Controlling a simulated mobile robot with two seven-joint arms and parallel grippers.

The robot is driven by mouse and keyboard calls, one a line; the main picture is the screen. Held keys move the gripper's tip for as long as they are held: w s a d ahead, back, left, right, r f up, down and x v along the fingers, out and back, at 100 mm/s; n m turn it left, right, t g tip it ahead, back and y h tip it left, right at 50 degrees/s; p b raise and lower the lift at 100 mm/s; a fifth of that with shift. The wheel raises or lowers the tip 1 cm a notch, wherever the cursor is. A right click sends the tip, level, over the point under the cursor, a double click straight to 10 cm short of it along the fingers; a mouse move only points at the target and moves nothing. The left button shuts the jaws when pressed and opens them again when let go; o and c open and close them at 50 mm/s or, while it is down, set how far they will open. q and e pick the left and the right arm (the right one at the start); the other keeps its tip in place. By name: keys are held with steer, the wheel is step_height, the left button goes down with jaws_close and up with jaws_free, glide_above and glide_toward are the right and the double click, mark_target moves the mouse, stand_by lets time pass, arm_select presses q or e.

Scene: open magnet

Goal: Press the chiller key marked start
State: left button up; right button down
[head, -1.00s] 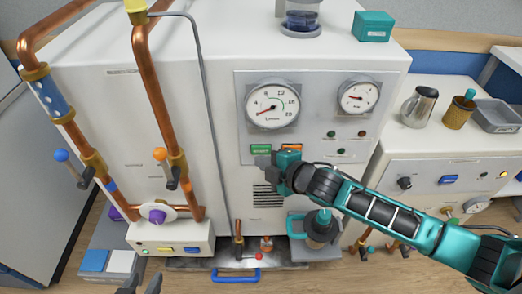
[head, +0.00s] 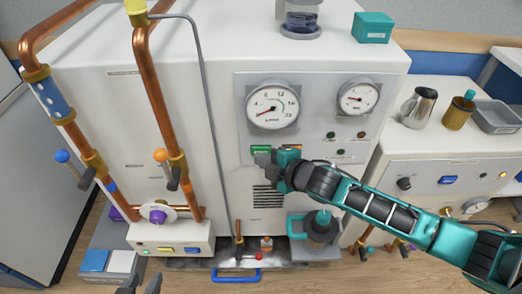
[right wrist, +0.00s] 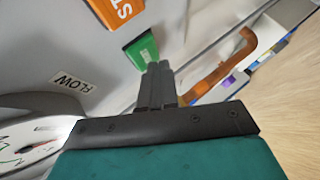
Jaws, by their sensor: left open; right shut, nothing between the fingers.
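The chiller panel carries a green key (head: 260,148) and an orange key (head: 291,148) side by side below the large gauge. My right gripper (head: 262,160) is shut and empty, its tips just below the green key and partly in front of it. In the right wrist view its shut fingers (right wrist: 158,70) reach the lower end of the green key (right wrist: 143,50); I cannot tell whether they touch. The orange key (right wrist: 118,10) shows the letters "ST" there; the rest is cut off. The green key's lettering is unreadable. My left gripper (head: 140,287) is open at the bottom edge, partly cut off.
The large gauge (head: 272,106) and small gauge (head: 358,97) sit above the keys, with small lamps (head: 340,152) to the right. Copper pipes (head: 150,90) run down the left. A "FLOW" label (right wrist: 72,82) shows in the wrist view.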

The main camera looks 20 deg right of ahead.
steer(key=shift+w+d, duration=0.1)
steer(key=shift+w, duration=0.3)
stand_by(0.9)
steer(key=shift+s, duration=0.1)
steer(key=shift+s+a+p, duration=0.2)
steer(key=shift+s+p, duration=0.4)
steer(key=shift+s, duration=0.1)
steer(key=s+p, duration=0.1)
steer(key=s, duration=0.1)
steer(key=s+a+p, duration=0.1)
steer(key=s, duration=0.2)
steer(key=shift+a, duration=0.2)
steer(key=shift+w, duration=0.1)
stand_by(0.7)
